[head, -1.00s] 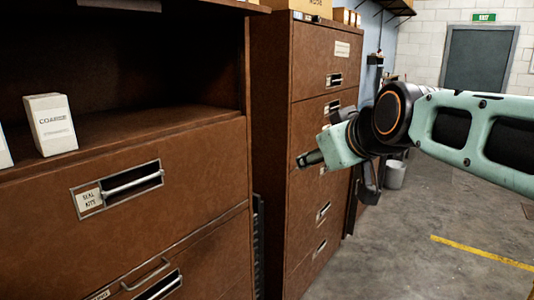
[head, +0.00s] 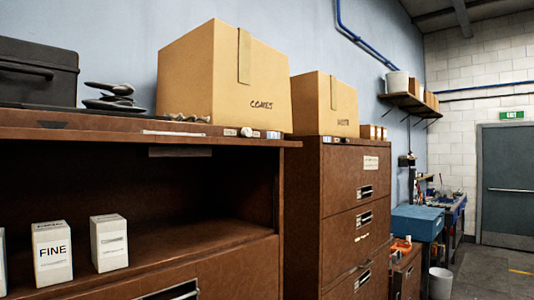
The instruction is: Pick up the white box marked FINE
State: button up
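The white box marked FINE (head: 52,254) stands upright on the open shelf of the near brown cabinet, at the lower left of the head view. Another white box (head: 109,243) stands just to its right, with a small gap between them; its printing is too small to read. Part of a third white box (head: 2,262) shows at the left edge. My gripper is not in the head view now.
The shelf (head: 190,245) is clear right of the boxes. The near cabinet's top (head: 60,122) carries a dark case (head: 38,72), small items and a large cardboard box (head: 222,80). A second cabinet (head: 338,190) bears another cardboard box (head: 324,103).

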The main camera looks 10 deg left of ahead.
aim_at(51, 242)
jog(key=k+u, duration=0.1)
jog(key=u, duration=1.75)
